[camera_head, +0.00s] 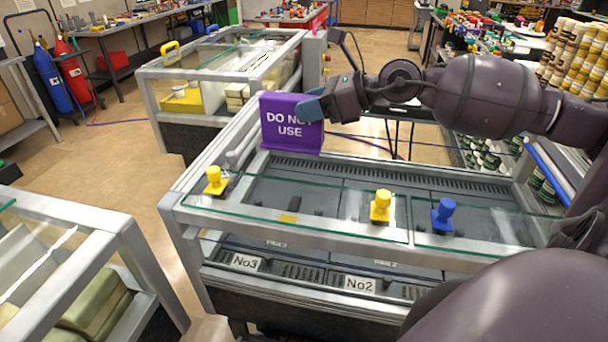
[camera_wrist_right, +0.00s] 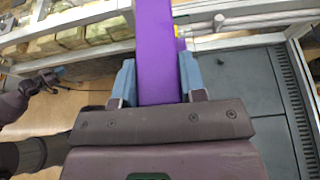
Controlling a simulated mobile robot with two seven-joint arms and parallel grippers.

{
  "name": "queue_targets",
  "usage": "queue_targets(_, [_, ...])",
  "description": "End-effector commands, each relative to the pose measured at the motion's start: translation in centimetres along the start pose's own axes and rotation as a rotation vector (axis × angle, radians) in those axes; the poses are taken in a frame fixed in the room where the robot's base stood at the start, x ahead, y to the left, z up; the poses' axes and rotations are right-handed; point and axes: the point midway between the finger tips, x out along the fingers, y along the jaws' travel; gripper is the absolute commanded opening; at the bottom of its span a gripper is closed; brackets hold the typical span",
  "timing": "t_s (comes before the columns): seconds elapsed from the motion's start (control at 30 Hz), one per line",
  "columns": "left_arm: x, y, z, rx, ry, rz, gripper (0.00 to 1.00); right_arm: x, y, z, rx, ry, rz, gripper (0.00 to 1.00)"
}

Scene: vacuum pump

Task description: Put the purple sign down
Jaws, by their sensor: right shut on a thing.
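The purple sign (camera_head: 291,126) reads "DO NOT USE", with part of the lettering covered by my right gripper's blue finger. It is upright at the back left of the glass-topped pump case, and I cannot tell whether its foot touches the case. My right gripper (camera_head: 314,106) reaches in from the right and is shut on the sign's right side. In the right wrist view the purple sign (camera_wrist_right: 157,50) lies between the two blue fingers of the right gripper (camera_wrist_right: 158,84).
The case's glass top (camera_head: 300,215) carries a yellow knob (camera_head: 381,206), another yellow knob (camera_head: 215,181) and a blue knob (camera_head: 443,214). A second case (camera_head: 225,68) stands behind. Another case (camera_head: 75,215) stands at front left. Clear floor (camera_head: 105,165) lies to the left.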

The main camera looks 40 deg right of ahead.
Motion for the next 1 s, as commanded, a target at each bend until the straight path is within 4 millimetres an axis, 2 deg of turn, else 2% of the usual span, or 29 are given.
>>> queue_targets(0.4, [-0.1, 0.0, -0.7, 0.0, 0.005, 0.001, 0.0, 3.4, 0.0, -8.1, 0.003, -0.003, -0.001, 0.12])
queue_targets(0.5, [-0.1, 0.0, -0.8, 0.0, 0.007, 0.001, 0.0, 3.9, 0.0, -9.4, 0.001, -0.002, 0.0, 0.12])
queue_targets(0.73, [0.0, 0.0, -0.8, 0.0, 0.008, 0.002, 0.0, 4.5, 0.0, -10.9, 0.002, -0.001, 0.0, 0.12])
queue_targets(1.0, [0.1, 0.0, -0.7, 0.0, 0.008, 0.001, 0.0, 5.8, 0.0, -13.9, 0.001, -0.002, 0.0, 0.12])
